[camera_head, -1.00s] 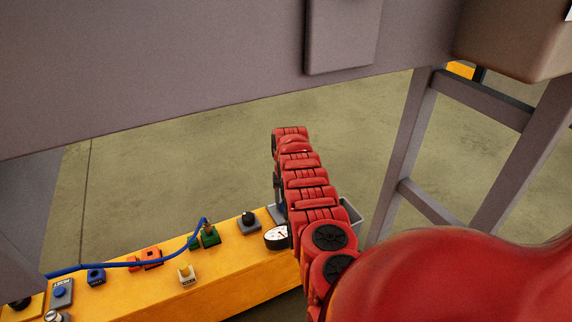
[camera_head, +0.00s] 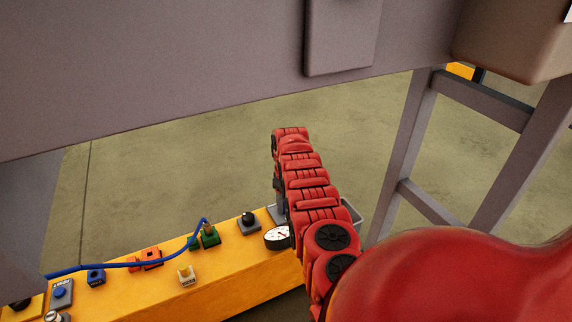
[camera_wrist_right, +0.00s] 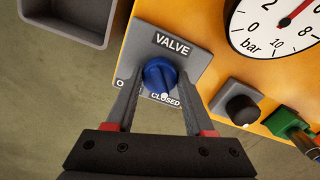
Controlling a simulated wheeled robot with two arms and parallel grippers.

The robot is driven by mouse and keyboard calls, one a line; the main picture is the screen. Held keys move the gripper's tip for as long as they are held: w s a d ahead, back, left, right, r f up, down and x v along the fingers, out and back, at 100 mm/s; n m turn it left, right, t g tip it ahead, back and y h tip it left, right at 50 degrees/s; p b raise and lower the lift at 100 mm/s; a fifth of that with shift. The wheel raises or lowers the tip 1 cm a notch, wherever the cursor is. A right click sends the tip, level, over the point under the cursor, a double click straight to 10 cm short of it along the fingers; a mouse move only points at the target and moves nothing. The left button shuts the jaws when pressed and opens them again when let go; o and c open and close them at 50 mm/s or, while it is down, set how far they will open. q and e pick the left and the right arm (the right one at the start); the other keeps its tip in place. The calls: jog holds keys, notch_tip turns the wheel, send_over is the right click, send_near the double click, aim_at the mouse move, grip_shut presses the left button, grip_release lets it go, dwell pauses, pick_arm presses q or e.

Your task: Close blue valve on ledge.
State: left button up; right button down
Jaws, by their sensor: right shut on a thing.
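The blue valve (camera_wrist_right: 158,74) is a round knob on a grey plate marked VALVE (camera_wrist_right: 172,41) in the right wrist view. A white mark on the knob's lower edge is at the CLOSED label (camera_wrist_right: 165,100); the label for the other end is partly covered by a finger. My right gripper (camera_wrist_right: 160,84) is shut on the blue valve, one finger on each side of it. In the head view my red right arm hides the valve and the gripper. My left gripper is in neither view.
The yellow ledge (camera_head: 235,272) carries a white gauge (camera_head: 277,237), a black knob (camera_head: 249,219), a green socket (camera_head: 210,237) with a blue cable (camera_head: 120,264), and several other controls. A grey bin (camera_wrist_right: 72,18) is beside the valve. A grey frame (camera_head: 405,160) stands at right.

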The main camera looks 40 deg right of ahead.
dwell(0.4)
jog(key=shift+c, duration=1.4)
grip_release()
jog(key=shift+r, duration=0.1)
